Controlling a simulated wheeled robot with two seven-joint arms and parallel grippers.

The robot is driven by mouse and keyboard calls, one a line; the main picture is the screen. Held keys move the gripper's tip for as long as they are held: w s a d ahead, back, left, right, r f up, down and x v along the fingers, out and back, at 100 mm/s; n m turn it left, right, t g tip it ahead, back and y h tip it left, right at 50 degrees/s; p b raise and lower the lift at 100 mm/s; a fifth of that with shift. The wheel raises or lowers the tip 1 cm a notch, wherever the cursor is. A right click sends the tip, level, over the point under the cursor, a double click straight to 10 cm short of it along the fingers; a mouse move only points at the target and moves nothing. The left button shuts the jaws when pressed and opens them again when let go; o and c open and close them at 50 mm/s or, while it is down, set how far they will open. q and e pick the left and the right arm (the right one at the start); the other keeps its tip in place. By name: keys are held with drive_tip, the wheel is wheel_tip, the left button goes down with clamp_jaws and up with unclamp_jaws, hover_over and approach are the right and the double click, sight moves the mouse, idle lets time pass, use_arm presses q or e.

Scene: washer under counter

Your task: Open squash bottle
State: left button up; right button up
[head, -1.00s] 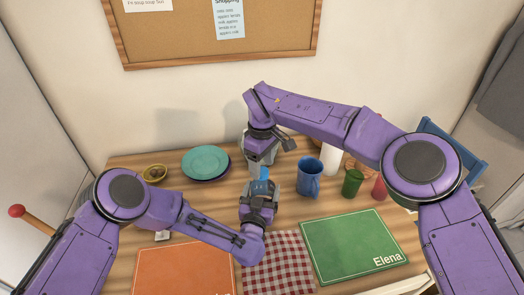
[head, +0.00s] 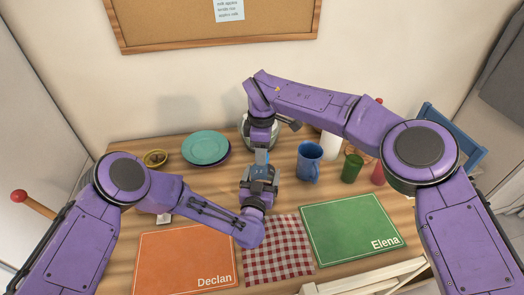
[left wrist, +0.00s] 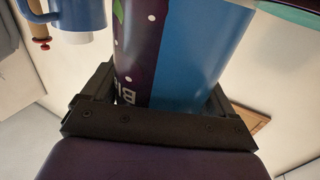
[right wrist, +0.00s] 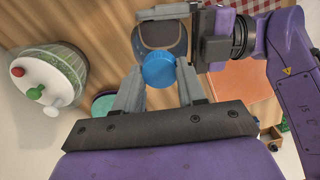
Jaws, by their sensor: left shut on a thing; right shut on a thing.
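The squash bottle (left wrist: 180,60) fills the left wrist view, with a dark purple and blue label. My left gripper (left wrist: 162,100) is shut around its body; it also shows in the head view (head: 260,178). The bottle's round blue cap (right wrist: 158,69) shows in the right wrist view. My right gripper (right wrist: 158,78) is shut on the cap, one finger on each side; in the head view it comes down from above (head: 262,152). The grippers hide most of the bottle in the head view.
Teal plates (head: 206,147) lie to the left. A salad spinner (right wrist: 45,82) stands behind. Orange (head: 185,258) and green (head: 345,225) mats lie in front.

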drive_tip(key=n, duration=0.6)
drive_tip(key=shift+n, duration=0.3)
drive_tip(key=n, duration=1.5)
drive_tip(key=shift+n, duration=0.3)
drive_tip(key=n, duration=1.2)
drive_tip(key=shift+r, duration=0.1)
drive_tip(key=n, duration=0.3)
drive_tip(key=shift+n, duration=0.3)
drive_tip(key=n, duration=0.5)
drive_tip(key=shift+n, duration=0.4)
drive_tip(key=n, duration=0.5)
drive_tip(key=shift+d, duration=0.1)
drive_tip(key=shift+r, duration=0.1)
drive_tip(key=shift+r, duration=1.05)
